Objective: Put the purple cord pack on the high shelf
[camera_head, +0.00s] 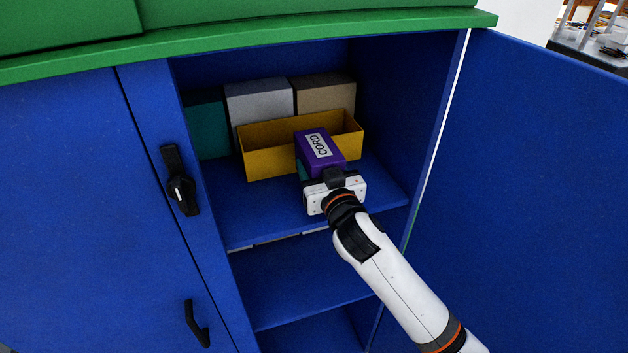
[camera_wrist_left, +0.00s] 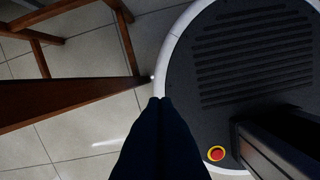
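The purple cord pack (camera_head: 320,152), with a white CORD label facing up, is inside the open blue cabinet, over the upper shelf (camera_head: 238,215). It overlaps the front wall of the yellow bin in the head view. I cannot tell whether it touches the shelf or bin. My right gripper (camera_head: 333,178) reaches in from the lower right and is shut on the near end of the pack; its fingertips are mostly hidden. My left gripper (camera_wrist_left: 160,100) is shut and empty in the left wrist view, over the floor and my base, and out of the head view.
The yellow bin (camera_head: 262,152) stands on the shelf before grey (camera_head: 258,100), tan (camera_head: 327,96) and teal (camera_head: 206,128) boxes. A lower shelf (camera_head: 295,285) is empty where visible. The open door (camera_head: 540,190) stands right. Wooden furniture (camera_wrist_left: 70,100) is near my left gripper.

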